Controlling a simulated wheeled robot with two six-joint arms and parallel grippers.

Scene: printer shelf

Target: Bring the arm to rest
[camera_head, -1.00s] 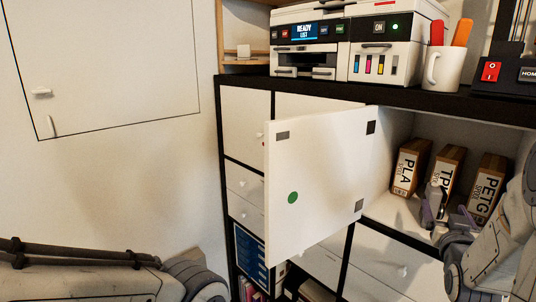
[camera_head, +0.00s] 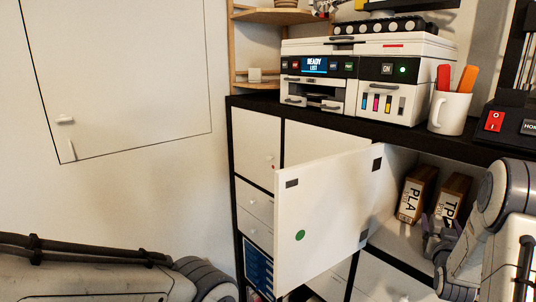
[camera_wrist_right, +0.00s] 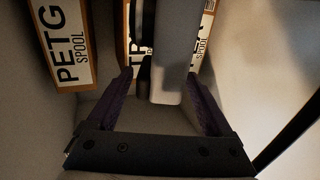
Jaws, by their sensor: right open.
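My right gripper (camera_head: 440,226) is open inside the open shelf compartment, in front of the spool boxes. In the right wrist view its purple fingers (camera_wrist_right: 162,82) stand apart; a grey part lies between them, and I see no box gripped.
The white door (camera_head: 328,215) with a green dot hangs open left of my right gripper.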

